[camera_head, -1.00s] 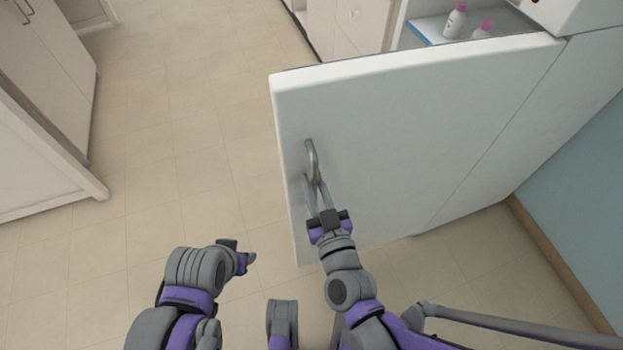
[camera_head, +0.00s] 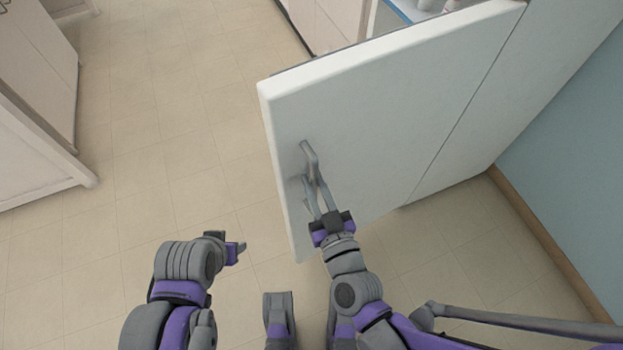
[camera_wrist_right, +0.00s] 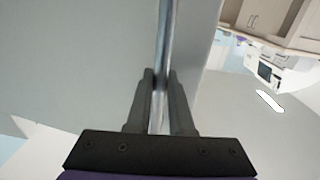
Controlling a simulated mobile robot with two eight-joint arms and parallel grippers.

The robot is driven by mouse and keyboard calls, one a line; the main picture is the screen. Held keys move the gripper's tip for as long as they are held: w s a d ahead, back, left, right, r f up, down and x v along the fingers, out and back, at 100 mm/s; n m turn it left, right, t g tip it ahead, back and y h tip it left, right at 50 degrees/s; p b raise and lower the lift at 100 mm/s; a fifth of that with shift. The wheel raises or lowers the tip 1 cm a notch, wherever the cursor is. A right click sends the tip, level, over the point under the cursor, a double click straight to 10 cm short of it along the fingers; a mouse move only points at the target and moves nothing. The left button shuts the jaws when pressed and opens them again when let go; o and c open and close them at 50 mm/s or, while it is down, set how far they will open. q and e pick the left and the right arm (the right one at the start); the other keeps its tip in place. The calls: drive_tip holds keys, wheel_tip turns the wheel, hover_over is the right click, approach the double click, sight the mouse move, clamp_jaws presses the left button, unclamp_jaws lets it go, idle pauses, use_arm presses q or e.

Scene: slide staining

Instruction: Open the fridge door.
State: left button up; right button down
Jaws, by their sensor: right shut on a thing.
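The white fridge door (camera_head: 400,110) stands open in the head view, swung well out from the fridge body on the right. Its metal handle (camera_head: 309,155) is near the door's free edge. My right gripper (camera_head: 316,188) is shut on the handle; in the right wrist view its two fingers (camera_wrist_right: 158,95) sit on either side of the metal bar (camera_wrist_right: 164,50). My left gripper (camera_head: 238,250) is at the lower left, apart from the door; its jaw opening is not clear.
Bottles (camera_head: 450,6) show at the top, behind the door. A cabinet (camera_head: 35,140) stands at the far left. A blue wall (camera_head: 570,150) is on the right. The tiled floor (camera_head: 170,130) left of the door is clear.

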idle(0.3)
drive_tip(key=c, duration=0.8)
unclamp_jaws()
drive_tip(key=shift+d, duration=0.1)
